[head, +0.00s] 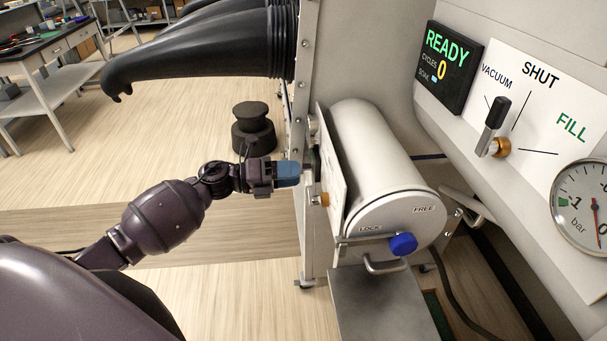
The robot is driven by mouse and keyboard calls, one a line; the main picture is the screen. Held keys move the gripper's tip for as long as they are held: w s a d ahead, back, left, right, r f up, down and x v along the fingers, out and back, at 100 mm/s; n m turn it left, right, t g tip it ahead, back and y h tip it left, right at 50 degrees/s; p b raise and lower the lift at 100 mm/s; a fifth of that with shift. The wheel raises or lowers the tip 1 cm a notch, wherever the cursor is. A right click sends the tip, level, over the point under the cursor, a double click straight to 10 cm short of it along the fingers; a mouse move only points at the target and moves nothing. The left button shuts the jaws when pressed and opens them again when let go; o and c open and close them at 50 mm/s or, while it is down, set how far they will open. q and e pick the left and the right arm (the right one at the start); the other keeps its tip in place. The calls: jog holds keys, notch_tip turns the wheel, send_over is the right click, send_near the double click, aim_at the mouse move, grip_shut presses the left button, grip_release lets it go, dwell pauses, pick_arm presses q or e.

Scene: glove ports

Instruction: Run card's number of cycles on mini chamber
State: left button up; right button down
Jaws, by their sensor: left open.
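The mini chamber (375,145) is a white cylinder with its round end door (395,215) toward me, and the door looks closed. The door has a blue knob (403,244) between the LOCK and FREE labels and a bar handle (385,266). The black display (449,65) reads READY and CYCLES 0. A black valve lever (494,119) stands near the VACUUM and SHUT marks; its exact setting is unclear. No card's number is readable. My left gripper (309,169) is open at the frame left of the chamber, its fingertips partly hidden. My right gripper is not in view.
A pressure gauge (589,203) is at the right edge. A white plate (329,165) stands edge-on between my left gripper and the chamber. A grey shelf (375,305) lies below the door. Black gloves (205,48) stick out above my left arm.

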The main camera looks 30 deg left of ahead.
pick_arm(q)
jog(key=b+v, duration=0.1)
jog(key=v, duration=0.6)
jog(key=shift+a, duration=0.1)
dwell(0.6)
dwell(0.8)
